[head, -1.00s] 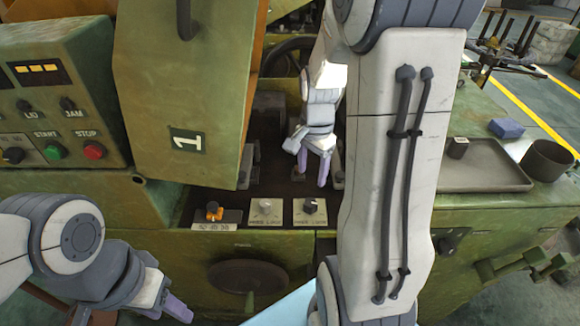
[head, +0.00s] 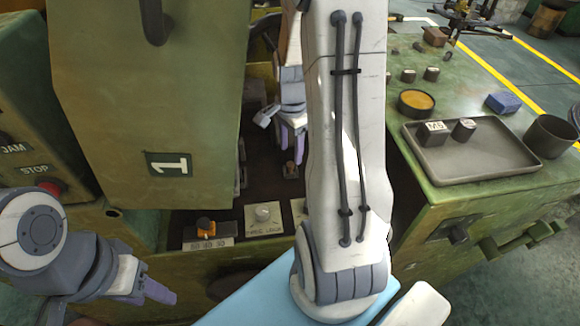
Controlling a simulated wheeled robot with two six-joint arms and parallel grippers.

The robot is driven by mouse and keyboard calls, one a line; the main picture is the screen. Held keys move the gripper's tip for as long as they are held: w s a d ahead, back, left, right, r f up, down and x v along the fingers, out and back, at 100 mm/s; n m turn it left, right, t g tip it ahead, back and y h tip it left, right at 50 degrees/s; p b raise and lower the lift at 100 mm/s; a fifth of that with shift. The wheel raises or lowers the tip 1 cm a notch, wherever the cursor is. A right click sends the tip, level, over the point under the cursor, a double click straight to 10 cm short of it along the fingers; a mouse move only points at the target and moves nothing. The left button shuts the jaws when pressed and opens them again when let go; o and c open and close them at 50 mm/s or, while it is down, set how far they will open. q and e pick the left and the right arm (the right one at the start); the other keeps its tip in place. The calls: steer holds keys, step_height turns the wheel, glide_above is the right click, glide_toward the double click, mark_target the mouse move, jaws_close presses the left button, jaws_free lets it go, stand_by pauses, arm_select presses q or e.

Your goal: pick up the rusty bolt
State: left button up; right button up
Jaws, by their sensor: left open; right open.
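A small rust-brown piece, which looks like the rusty bolt (head: 290,168), sits in the dark bed of the green machine. My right gripper (head: 291,155) is open, its purple fingers pointing down just above the piece. I cannot tell whether the fingers reach around it. My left gripper (head: 158,292) is open and empty at the lower left, in front of the machine and far from the piece. My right arm hides part of the bed to the right.
A raised green guard marked 1 (head: 150,95) stands left of my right gripper. An orange knob (head: 205,226) and a grey knob (head: 263,213) sit on the front ledge. A grey tray (head: 470,170) with two small blocks, a dark cup (head: 550,136) and a blue block (head: 503,102) are at right.

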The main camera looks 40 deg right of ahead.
mark_target(291, 164)
steer(key=f, duration=0.6)
steer(key=shift+w+d, duration=0.15)
steer(key=shift+w, duration=0.05)
jaws_close()
